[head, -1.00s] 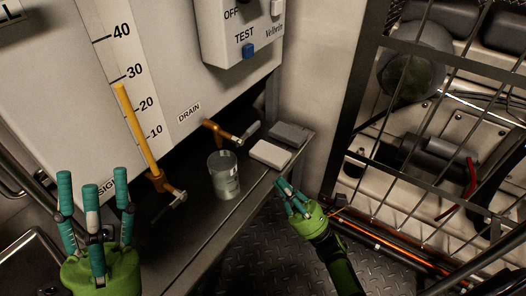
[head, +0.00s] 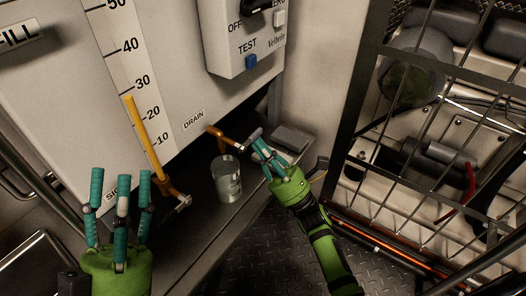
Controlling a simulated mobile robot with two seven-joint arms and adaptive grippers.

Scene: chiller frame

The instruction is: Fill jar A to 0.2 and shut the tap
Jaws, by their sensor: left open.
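My left gripper (head: 121,182) is open and empty, fingers up, in front of the tank at the lower left.
A yellow sight tube (head: 145,135) stands against a numbered scale (head: 130,60), with a second brass valve (head: 172,194) at its foot. A switch box (head: 246,45) is above. A grey block (head: 291,138) lies on the shelf's right end. A wire-mesh frame (head: 365,110) bounds the right side.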

